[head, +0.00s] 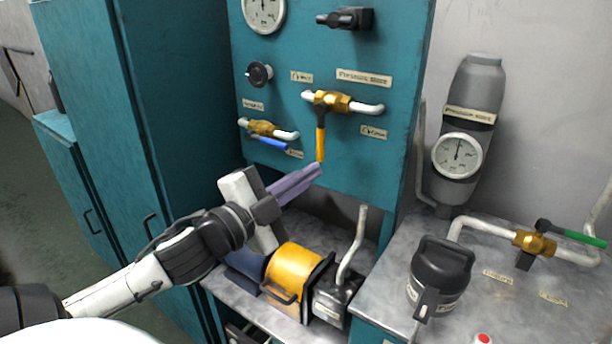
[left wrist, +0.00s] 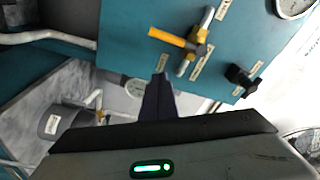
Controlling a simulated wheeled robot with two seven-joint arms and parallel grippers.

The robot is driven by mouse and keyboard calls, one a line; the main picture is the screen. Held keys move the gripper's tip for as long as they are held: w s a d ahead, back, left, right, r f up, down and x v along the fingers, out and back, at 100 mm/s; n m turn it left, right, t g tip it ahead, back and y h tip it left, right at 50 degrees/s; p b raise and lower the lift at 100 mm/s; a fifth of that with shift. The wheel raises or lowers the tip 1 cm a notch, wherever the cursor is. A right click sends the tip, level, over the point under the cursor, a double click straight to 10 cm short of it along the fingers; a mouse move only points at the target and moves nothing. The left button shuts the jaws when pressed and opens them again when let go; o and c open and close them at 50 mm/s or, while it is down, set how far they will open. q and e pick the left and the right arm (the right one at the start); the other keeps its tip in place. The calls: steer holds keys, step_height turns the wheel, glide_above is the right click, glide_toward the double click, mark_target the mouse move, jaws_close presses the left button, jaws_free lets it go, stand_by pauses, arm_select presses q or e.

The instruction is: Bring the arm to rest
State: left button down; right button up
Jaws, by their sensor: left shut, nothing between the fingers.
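My left gripper (head: 318,170) comes in from the left in the head view. Its fingers are shut with nothing between them. The fingertips are just below the lower end of the yellow valve handle (head: 320,138) on the teal panel (head: 290,50); I cannot tell if they touch. The yellow handle hangs straight down from its brass valve (head: 330,100). In the left wrist view the shut fingers (left wrist: 160,80) point up toward the panel, and the yellow handle (left wrist: 172,38) shows above them, apart in the picture. My right gripper is not in view.
A blue-handled valve (head: 268,141) sits left of the yellow one. Below my arm are an orange motor (head: 290,275) and a dark box with a pipe (head: 335,295). A black-lidded canister (head: 440,275) and a green-handled valve (head: 570,235) stand on the right bench. A grey cylinder (head: 475,95) is behind.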

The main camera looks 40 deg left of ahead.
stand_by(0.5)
arm_select(q)
steer(key=s+d+f+n+g, duration=0.2)
steer(key=s+f+n+g, duration=0.1)
steer(key=f, duration=1.1)
steer(key=s+d+f+n+g, duration=0.2)
steer(key=f+n+g, duration=0.1)
steer(key=f, duration=1)
steer(key=s+d+f+n+g+h, duration=0.1)
steer(key=s+d+f+n+g, duration=0.1)
steer(key=s+d+f, duration=0.4)
steer(key=s+d+f+n+g+h, duration=0.1)
steer(key=s+d+f, duration=0.4)
steer(key=d+f, duration=0.5)
steer(key=shift+s+d+f+n+g+h, duration=0.25)
steer(key=shift+s+n+g+h, duration=0.15)
steer(key=shift+n+g, duration=0.25)
